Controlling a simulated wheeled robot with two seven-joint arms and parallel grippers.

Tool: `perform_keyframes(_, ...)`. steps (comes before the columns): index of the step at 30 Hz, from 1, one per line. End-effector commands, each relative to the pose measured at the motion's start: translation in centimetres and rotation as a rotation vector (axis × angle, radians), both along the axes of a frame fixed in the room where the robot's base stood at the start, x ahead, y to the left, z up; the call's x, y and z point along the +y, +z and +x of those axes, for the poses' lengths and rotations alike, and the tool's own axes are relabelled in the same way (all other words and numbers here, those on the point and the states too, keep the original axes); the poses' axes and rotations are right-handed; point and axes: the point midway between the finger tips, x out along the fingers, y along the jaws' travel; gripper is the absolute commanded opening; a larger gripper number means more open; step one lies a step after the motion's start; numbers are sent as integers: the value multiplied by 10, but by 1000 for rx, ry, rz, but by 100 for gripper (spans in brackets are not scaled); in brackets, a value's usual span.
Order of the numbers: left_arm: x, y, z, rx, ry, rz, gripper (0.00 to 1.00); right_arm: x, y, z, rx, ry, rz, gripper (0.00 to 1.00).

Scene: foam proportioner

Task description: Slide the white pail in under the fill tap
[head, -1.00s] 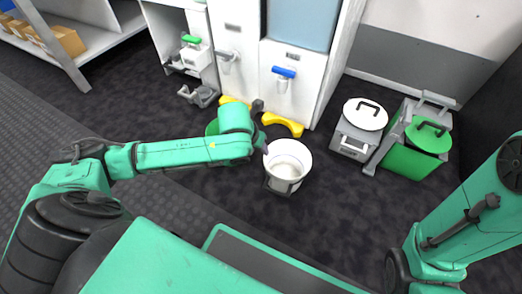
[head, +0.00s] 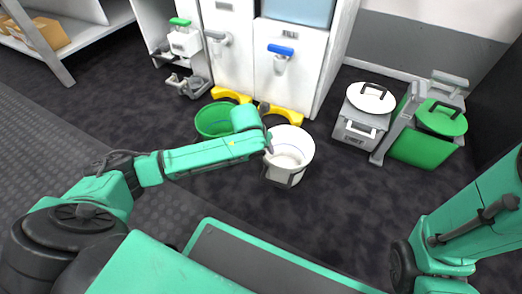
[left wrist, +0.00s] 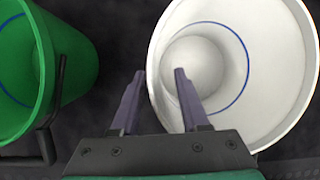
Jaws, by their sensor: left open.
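The white pail (head: 299,164) stands upright on the dark floor, in front of a white cabinet. My left gripper (head: 268,146) is open at the pail's left rim. In the left wrist view, the open fingers (left wrist: 157,85) straddle the near left part of the white pail's rim (left wrist: 290,75), one finger outside and one overlapping the opening; contact is unclear. Two taps are on the cabinet: one with a blue handle (head: 280,50), behind the pail, and one with a grey handle (head: 216,36) to its left. My right gripper is out of view.
A green pail (head: 212,118) stands just left of the white one, also in the left wrist view (left wrist: 75,60). Yellow floor guides (head: 286,114) lie below the taps. A grey bin with white lid (head: 362,125) and a green bin (head: 420,147) stand right. Dark floor is free in front.

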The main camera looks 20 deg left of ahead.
Motion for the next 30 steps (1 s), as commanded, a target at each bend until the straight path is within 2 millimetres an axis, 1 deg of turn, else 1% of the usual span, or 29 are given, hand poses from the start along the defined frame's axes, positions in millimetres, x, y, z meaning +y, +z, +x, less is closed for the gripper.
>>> perform_keyframes(1,0,-4,1,-1,0,-1,45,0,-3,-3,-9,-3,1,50)
perform_keyframes(9,0,-3,2,-1,0,0,45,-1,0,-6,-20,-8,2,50)
perform_keyframes(10,0,-3,2,-1,0,0,37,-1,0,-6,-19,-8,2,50)
perform_keyframes(11,0,-3,2,-1,0,0,26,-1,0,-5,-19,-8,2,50)
perform_keyframes(12,0,-3,2,-1,0,0,10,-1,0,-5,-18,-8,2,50)
perform_keyframes(13,0,-3,2,-1,0,0,0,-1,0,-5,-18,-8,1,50)
perform_keyframes(30,0,-3,2,0,0,1,0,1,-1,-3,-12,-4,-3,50)
